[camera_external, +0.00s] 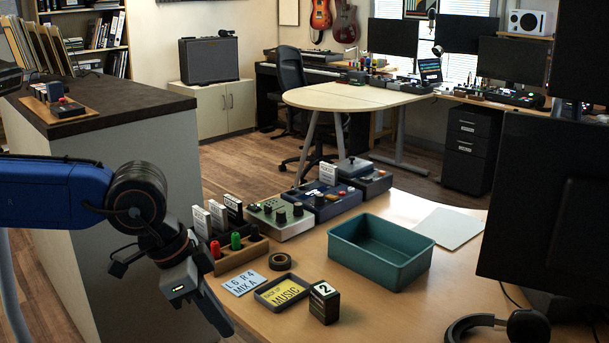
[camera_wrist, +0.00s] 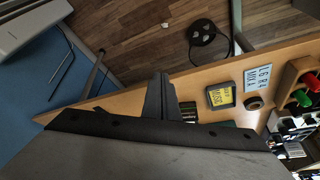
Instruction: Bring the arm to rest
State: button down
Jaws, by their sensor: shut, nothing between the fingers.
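My gripper (camera_external: 226,326) hangs at the end of my bent blue arm at the lower left of the external view, pointing down and to the right at the left edge of the wooden table (camera_external: 384,305). In the wrist view my gripper (camera_wrist: 160,80) shows as dark fingers closed together, with nothing between them. It appears apart from the things on the table, though its exact height above the tabletop is hard to tell.
On the table stand a teal bin (camera_external: 352,257), a black block marked 2 (camera_external: 324,303), a yellow-labelled tray (camera_external: 282,293), a white card (camera_external: 242,284), a tape roll (camera_external: 280,261) and a wooden rack (camera_external: 240,257). A dark monitor (camera_external: 545,200) stands at right.

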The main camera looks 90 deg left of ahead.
jog(key=s+d+f+m+h, duration=0.1)
jog(key=s+d+f+m, duration=0.1)
jog(key=s+d+f, duration=0.7)
jog(key=shift+s+d+f+m+t, duration=0.2)
jog(key=shift+s+f+m+t, duration=0.15)
jog(key=shift+s, duration=0.85)
dwell(1.3)
